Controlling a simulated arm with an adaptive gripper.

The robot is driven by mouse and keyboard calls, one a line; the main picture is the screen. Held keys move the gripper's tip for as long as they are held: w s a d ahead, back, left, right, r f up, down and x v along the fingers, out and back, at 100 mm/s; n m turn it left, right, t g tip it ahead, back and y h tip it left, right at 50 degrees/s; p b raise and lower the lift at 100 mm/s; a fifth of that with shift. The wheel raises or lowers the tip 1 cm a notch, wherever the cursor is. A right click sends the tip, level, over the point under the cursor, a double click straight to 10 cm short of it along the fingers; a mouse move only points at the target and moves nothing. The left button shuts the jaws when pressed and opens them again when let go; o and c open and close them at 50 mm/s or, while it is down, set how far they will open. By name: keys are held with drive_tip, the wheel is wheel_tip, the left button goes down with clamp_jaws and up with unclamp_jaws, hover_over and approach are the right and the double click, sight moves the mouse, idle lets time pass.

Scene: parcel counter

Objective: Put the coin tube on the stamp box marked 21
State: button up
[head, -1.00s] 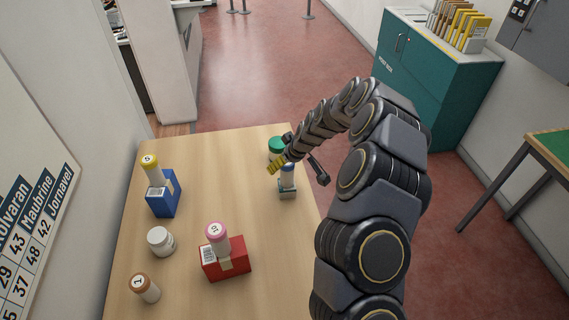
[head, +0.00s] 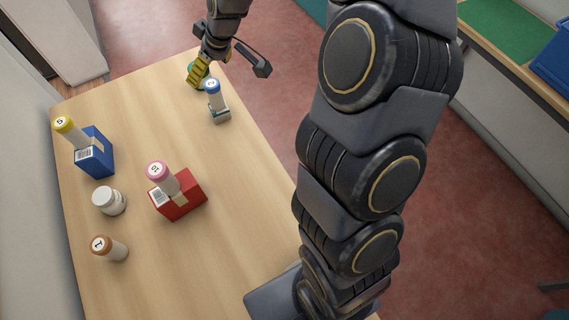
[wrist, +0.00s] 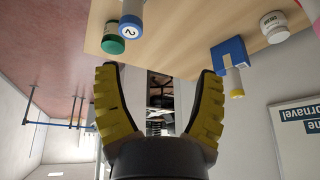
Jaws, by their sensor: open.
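Several capped coin tubes show; I cannot tell which is meant. A blue-capped tube marked 2 (head: 212,87) stands on a small grey box (head: 220,117); the tube also shows in the wrist view (wrist: 130,27). A green-capped tube (wrist: 113,44) is beside it, mostly hidden behind my yellow finger in the head view. A yellow-capped tube (head: 68,126) stands on a blue box (head: 97,158), a pink-capped one (head: 160,176) on a red box (head: 184,200). No mark 21 is readable. My gripper (wrist: 160,75) is open and empty, near the green-capped and blue-capped tubes.
A white jar (head: 110,201) and a brown-capped tube marked 1 (head: 110,248) stand on the near left of the wooden table (head: 150,115). The table's middle is clear. A wall board (wrist: 298,125) shows in the wrist view.

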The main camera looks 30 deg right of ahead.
drive_tip(key=s+r+m+g+h, duration=0.1)
drive_tip(key=s+r+m+g, duration=0.1)
drive_tip(key=s, duration=1.5)
drive_tip(key=s+r+m+g+h, duration=0.1)
drive_tip(key=s+r+m+g, duration=0.2)
drive_tip(key=s, duration=1.3)
wheel_tip(320, 180, up, 3)
drive_tip(key=shift+s+a+f+g+h, duration=0.15)
drive_tip(key=shift+s+a+g+h, duration=0.25)
drive_tip(key=shift+g, duration=0.1)
